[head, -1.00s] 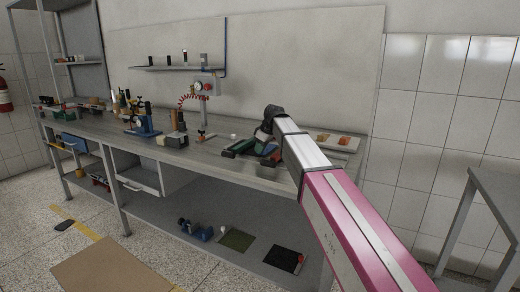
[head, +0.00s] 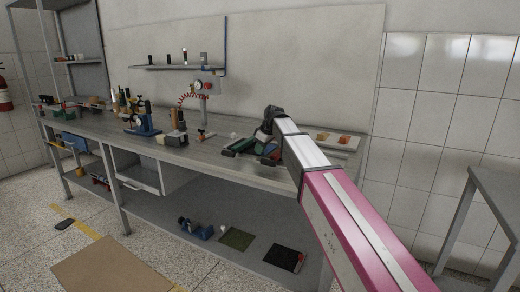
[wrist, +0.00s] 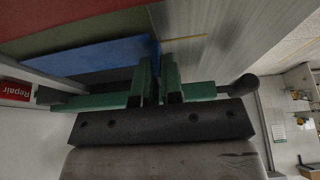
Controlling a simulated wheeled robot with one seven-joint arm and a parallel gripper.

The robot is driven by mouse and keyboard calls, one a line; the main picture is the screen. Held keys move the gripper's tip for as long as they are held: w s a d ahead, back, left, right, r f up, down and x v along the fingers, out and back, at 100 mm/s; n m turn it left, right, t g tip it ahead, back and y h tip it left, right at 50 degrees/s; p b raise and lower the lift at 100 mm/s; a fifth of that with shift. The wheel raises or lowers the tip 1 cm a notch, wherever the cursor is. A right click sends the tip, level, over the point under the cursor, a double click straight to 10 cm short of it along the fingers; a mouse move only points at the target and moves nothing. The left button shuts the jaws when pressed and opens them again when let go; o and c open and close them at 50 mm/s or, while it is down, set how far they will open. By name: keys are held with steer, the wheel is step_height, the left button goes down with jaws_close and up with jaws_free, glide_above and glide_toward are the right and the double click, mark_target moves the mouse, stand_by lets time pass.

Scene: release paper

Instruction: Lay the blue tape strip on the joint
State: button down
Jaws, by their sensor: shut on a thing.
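My gripper (wrist: 160,82), with green fingers, is closed in the wrist view. A flat blue piece (wrist: 100,60), which looks like the blue tape strip, reaches from the left to the fingertips, and the fingers appear shut on its end. The exact grip between the fingers is hard to see. Dark green (wrist: 75,35) and dark red (wrist: 45,12) flat surfaces lie beyond the blue. In the head view, my gripper is over the right part of the workbench (head: 215,160), mostly hidden by my arm. The joint cannot be clearly made out.
A pale tray (head: 338,142) with orange pieces stands right of my arm. A gauge stand (head: 203,87) and several tools stand on the bench to the left. The bench's front middle is clear.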

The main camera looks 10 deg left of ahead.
steer(key=shift+f, duration=0.1)
stand_by(0.8)
steer(key=c, duration=1.2)
jaws_free()
